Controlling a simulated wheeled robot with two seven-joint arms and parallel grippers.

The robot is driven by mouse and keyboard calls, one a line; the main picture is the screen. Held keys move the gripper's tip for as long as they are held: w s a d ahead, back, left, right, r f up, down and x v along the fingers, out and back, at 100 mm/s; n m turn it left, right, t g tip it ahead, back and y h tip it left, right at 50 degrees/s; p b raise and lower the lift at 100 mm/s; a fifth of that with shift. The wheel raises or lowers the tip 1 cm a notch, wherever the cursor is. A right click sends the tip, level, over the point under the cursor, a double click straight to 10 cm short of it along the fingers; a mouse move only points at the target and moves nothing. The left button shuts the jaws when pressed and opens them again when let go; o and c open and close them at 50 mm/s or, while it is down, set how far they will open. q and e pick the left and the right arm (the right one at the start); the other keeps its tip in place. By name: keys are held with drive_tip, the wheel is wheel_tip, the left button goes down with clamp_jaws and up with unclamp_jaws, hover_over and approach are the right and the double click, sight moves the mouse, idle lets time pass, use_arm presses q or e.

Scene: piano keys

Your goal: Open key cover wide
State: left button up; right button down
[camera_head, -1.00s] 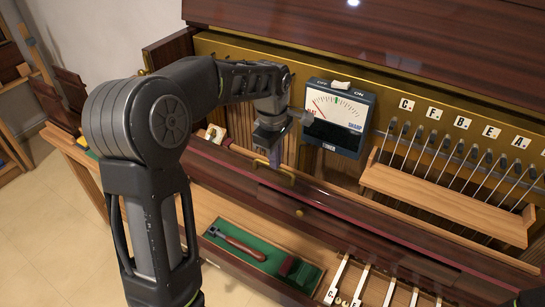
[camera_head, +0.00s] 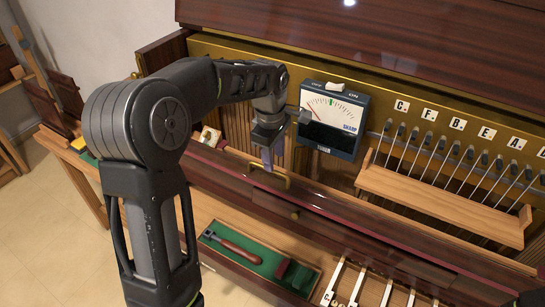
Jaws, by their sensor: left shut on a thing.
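The key cover (camera_head: 345,221) is a long dark reddish-brown wooden panel running across the front of the piano. Several white keys (camera_head: 334,282) show below the cover at the bottom. My right gripper is not in view.
A meter (camera_head: 334,120) stands close right of my left gripper. Letter labels and a wooden rail (camera_head: 440,205) with thin metal rods lie farther right. A green-lined tool tray (camera_head: 262,258) lies below the cover. Open floor is at the left.

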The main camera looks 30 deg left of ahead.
use_arm(q)
drive_tip(key=f, duration=0.1)
drive_tip(key=s+f, duration=0.1)
drive_tip(key=f, duration=0.1)
drive_tip(key=shift+s+d+f+g, duration=0.1)
drive_tip(key=shift+s+f+g, duration=0.15)
drive_tip(key=shift+f+g, duration=0.05)
drive_tip(key=r, duration=0.2)
drive_tip(key=w+r, duration=0.1)
drive_tip(key=r+b, duration=0.1)
drive_tip(key=r, duration=0.1)
drive_tip(key=shift+w+r, duration=0.35)
drive_tip(key=shift+w, duration=0.05)
drive_tip(key=r, duration=0.2)
drive_tip(key=s+r, duration=0.1)
drive_tip(key=r, duration=0.2)
drive_tip(key=shift+s+r, duration=0.1)
drive_tip(key=shift+r, duration=0.2)
drive_tip(key=shift+s, duration=0.1)
